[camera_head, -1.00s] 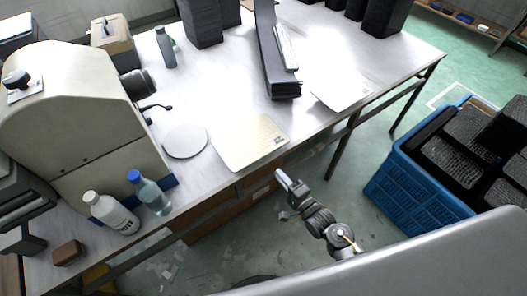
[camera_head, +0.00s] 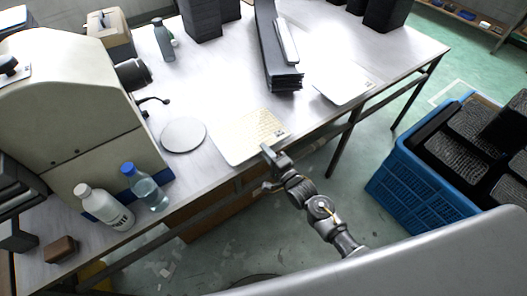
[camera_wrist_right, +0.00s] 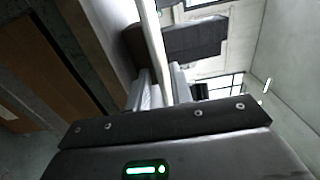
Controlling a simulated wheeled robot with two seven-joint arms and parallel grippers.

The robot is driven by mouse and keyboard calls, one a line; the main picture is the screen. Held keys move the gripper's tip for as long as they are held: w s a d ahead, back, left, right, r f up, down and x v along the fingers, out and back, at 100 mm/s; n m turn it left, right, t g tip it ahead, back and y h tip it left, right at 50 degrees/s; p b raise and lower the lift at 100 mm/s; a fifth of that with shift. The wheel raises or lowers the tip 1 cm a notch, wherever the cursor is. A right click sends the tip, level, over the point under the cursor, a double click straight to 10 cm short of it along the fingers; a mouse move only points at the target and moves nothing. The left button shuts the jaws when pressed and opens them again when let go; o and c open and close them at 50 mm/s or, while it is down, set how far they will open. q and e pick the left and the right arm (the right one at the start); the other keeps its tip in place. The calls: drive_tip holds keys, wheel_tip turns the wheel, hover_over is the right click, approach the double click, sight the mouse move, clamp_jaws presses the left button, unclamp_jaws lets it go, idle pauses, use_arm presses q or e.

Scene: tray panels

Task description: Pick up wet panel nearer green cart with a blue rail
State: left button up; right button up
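A pale cream panel with a printed yellowish patch (camera_head: 240,137) lies flat on the table, its near edge at the table's front edge. A second, whiter panel (camera_head: 342,84) lies to its right, also at the front edge. I cannot tell from their look which is wet. My right gripper (camera_head: 270,155) is at the near edge of the cream panel. In the right wrist view a thin pale panel edge (camera_wrist_right: 153,40) runs between the separated fingers (camera_wrist_right: 161,90); firm contact does not show. No green cart or blue rail is recognisable. My left gripper is not in view.
The table (camera_head: 215,75) bears a beige machine (camera_head: 65,110), a round disc (camera_head: 183,135), bottles (camera_head: 145,187) and a dark folder stack (camera_head: 275,55). A blue crate (camera_head: 415,185) of dark textured blocks stands on the floor at right. Open floor lies between.

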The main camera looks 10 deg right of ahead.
drive_tip(key=shift+w+a, duration=0.15)
drive_tip(key=shift+w, duration=0.3)
drive_tip(key=shift+c, duration=0.3)
clamp_jaws()
wheel_tip(320, 180, up, 3)
drive_tip(key=p, duration=0.2)
drive_tip(key=shift+p, duration=0.35)
drive_tip(key=shift+f, duration=0.2)
drive_tip(key=s+d+r+p, duration=0.3)
drive_tip(key=s+r+p, duration=0.1)
drive_tip(key=s+p, duration=0.2)
drive_tip(key=shift+s+p, duration=0.4)
drive_tip(key=shift+s, duration=0.35)
